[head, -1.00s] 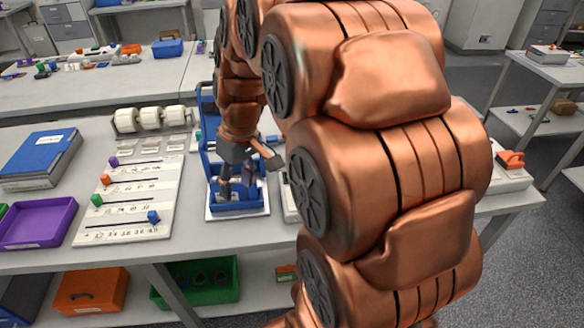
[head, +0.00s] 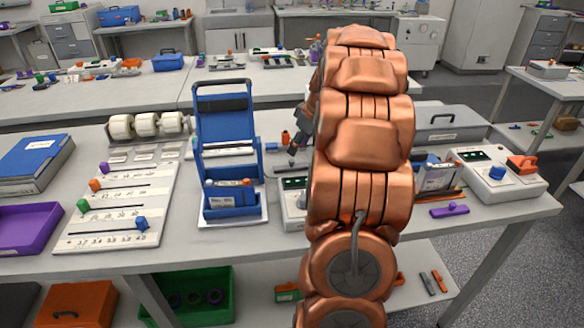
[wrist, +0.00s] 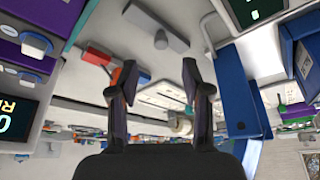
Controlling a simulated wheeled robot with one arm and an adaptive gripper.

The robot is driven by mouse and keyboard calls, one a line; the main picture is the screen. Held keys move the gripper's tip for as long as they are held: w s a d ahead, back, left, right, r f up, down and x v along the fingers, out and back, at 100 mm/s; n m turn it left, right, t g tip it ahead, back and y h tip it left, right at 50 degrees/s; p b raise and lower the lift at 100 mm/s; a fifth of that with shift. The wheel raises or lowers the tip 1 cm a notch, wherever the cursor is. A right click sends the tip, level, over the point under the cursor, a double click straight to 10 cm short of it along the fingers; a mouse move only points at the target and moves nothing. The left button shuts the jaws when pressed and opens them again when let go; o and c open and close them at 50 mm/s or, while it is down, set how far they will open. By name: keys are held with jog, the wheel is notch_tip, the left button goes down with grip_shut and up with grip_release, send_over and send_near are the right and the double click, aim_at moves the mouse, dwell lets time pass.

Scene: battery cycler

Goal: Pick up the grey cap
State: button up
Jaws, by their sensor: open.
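My gripper (wrist: 161,90) is open in the wrist view, with its two dark fingers apart and nothing between them. I cannot tell whether either is the grey cap. In the head view, my arm covers most of the gripper; a dark finger shows at its left edge, above the bench behind the blue holder (head: 233,198). I cannot make out the grey cap for sure in the head view.
The blue holder has a raised back panel and small cylinders in its front. A slider board (head: 120,205) and purple tray (head: 25,240) are on the left. An orange spool (head: 285,137) stands near the gripper. A white box with a blue knob (head: 497,172) is on the right.

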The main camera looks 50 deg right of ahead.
aim_at(292, 161)
jog(key=shift+s+p+x, duration=0.15)
jog(key=shift+p+x, duration=0.35)
jog(key=shift+x, duration=1.05)
jog(key=shift+s+p+x, duration=0.15)
jog(key=shift+p+x, duration=0.3)
jog(key=shift+x, duration=1.1)
jog(key=shift+f, duration=0.15)
grip_shut()
